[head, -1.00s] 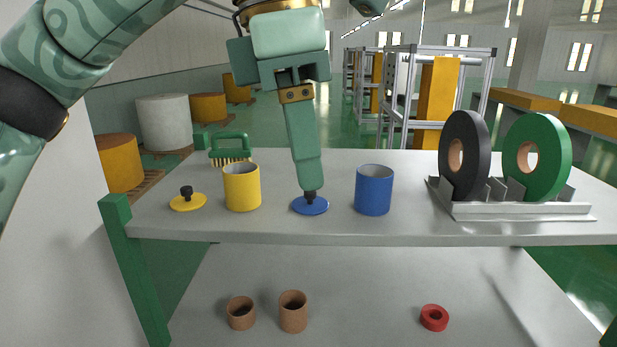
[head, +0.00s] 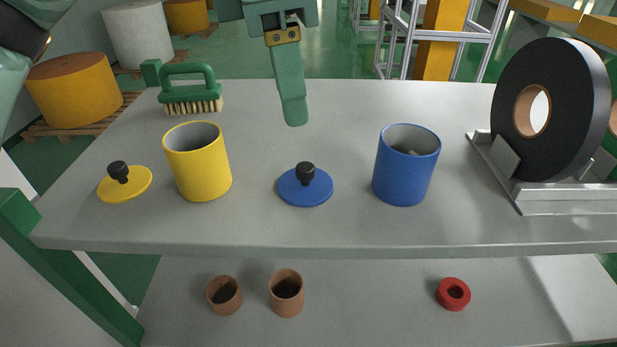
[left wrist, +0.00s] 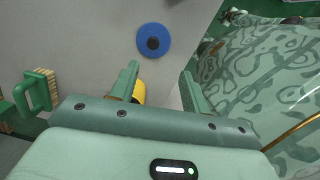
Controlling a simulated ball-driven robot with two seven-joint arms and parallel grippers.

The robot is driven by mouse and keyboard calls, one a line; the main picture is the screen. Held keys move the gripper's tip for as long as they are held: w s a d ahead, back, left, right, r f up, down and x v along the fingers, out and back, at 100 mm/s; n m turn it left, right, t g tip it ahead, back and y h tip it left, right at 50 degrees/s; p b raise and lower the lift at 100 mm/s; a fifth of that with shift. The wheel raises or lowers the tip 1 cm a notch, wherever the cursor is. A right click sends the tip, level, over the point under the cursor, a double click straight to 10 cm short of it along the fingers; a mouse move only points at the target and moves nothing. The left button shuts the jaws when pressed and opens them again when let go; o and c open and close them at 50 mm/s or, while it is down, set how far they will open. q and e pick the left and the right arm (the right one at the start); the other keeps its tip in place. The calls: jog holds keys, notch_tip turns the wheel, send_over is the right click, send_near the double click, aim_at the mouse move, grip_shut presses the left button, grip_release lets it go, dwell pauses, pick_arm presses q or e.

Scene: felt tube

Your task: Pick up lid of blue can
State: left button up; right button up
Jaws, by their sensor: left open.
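The blue lid (head: 305,188) with a black knob lies flat on the upper shelf, left of the open blue can (head: 405,168). Something grey shows inside the can. My left gripper (head: 294,120) is above and behind the lid, apart from it, pointing down. In the left wrist view the lid (left wrist: 153,40) lies beyond the two spread fingers of my left gripper (left wrist: 160,75), with nothing between them. The right gripper is not in view.
A yellow can (head: 200,165), a yellow lid (head: 124,183) and a green brush (head: 190,90) stand to the left. A black roll (head: 510,125) sits in a metal holder (head: 560,198) at right. Brown cups (head: 287,293) and a red ring (head: 453,294) are on the lower shelf.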

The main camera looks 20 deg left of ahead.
pick_arm(q)
send_over(306, 166)
jog(key=s+a, duration=0.1)
notch_tip(306, 166, down, 5)
jog(key=shift+r, duration=0.15)
jog(key=shift+a+f, duration=0.2)
jog(key=f+p, duration=0.1)
jog(key=d+f, duration=0.1)
jog(key=f+p, duration=0.1)
jog(key=f, duration=0.1)
jog(key=shift+w+d+p, duration=0.15)
jog(key=shift+w+p, duration=0.2)
jog(key=shift+w+f, duration=0.15)
jog(key=shift+f, duration=0.4)
jog(key=c, duration=0.7)
grip_shut()
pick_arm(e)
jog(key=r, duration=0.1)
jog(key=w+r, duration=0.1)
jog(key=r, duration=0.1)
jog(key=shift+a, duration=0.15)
